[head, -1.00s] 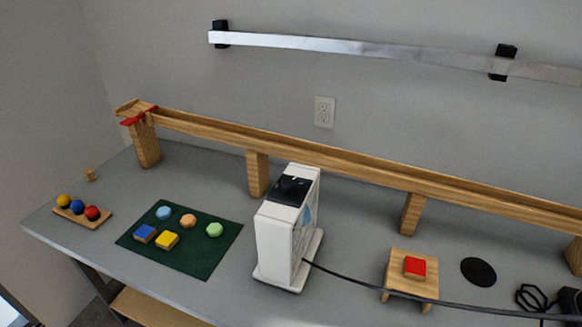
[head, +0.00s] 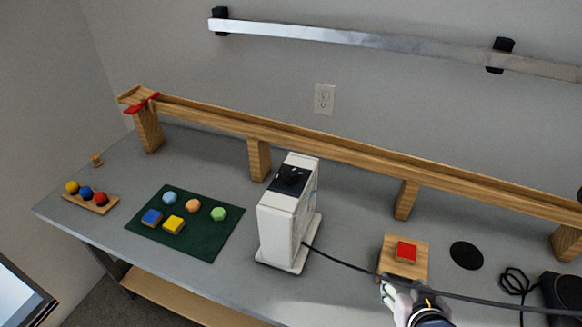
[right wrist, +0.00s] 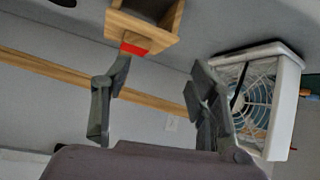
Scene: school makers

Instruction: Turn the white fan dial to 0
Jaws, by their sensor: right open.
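The white fan (head: 280,225) stands upright on the grey table, with its black dial (head: 291,177) on the dark panel on top. The right wrist view looks inverted; the fan (right wrist: 280,110) shows there at the right, its grille facing the camera, and its dial cannot be made out. My right gripper (head: 392,292) is at the bottom of the head view, in front of the small wooden stand and right of the fan, apart from the fan. In the right wrist view this gripper (right wrist: 160,78) has its fingers spread, with nothing between them. My left gripper is not in view.
A wooden stand (head: 390,268) with a red button (head: 406,251) is beside my right gripper. A black cable (head: 350,267) runs right from the fan. A wooden track (head: 335,160) passes behind it. A green mat (head: 205,244) with several colored blocks lies left.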

